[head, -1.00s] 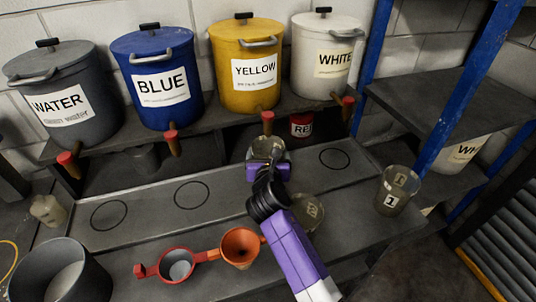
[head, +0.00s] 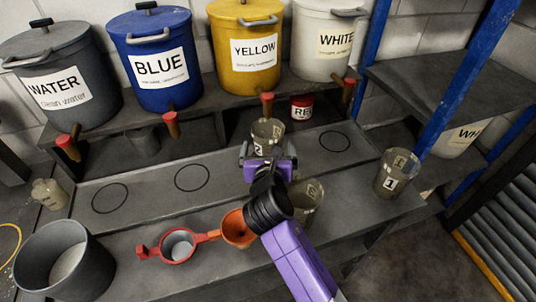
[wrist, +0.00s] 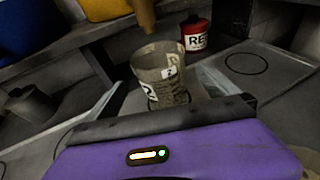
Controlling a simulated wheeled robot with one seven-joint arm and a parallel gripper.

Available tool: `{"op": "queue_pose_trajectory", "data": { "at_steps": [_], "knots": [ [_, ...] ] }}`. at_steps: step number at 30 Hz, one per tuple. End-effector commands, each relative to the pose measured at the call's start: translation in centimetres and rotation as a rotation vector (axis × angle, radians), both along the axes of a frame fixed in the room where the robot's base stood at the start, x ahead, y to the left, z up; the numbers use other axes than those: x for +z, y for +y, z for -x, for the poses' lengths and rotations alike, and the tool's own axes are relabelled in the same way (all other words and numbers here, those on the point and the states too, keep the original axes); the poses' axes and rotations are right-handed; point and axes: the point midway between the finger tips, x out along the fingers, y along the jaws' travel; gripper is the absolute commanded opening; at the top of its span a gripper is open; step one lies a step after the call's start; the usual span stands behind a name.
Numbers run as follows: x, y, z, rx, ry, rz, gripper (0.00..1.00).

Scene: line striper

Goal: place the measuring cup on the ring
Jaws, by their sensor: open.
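A clear, greyish measuring cup (head: 267,132) stands upright on the raised grey shelf, below the yellow bucket's tap. My gripper (head: 267,156) is open at its near side, one finger to the left and one to the right. In the wrist view the cup (wrist: 163,75) is in front of the purple gripper body, between the spread pale fingers, with a gap to each. Rings are drawn on the shelf at left (head: 108,213), left of middle (head: 192,191) and right (head: 334,151).
Two more cups stand nearer, one behind my arm (head: 310,205) and one at right marked 1 (head: 392,182). A red jar (head: 302,108) is behind. An orange funnel (head: 236,228), red holder (head: 180,245) and dark bucket (head: 62,262) are in front. Bucket taps overhang the shelf.

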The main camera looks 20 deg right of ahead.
Motion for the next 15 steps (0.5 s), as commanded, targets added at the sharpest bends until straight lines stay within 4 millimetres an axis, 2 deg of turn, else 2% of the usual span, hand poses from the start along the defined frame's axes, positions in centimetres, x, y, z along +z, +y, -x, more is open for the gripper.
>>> {"op": "queue_pose_trajectory", "data": {
  "at_steps": [1, 6, 15],
  "knots": [
    [0.2, 0.3, 0.9, 0.001, 0.000, 0.000, 1.00],
    [0.9, 1.0, 2.9, 0.001, 0.000, 0.001, 1.00],
    [1.2, 1.2, 3.7, 0.000, 0.000, 0.001, 1.00]
  ]
}}
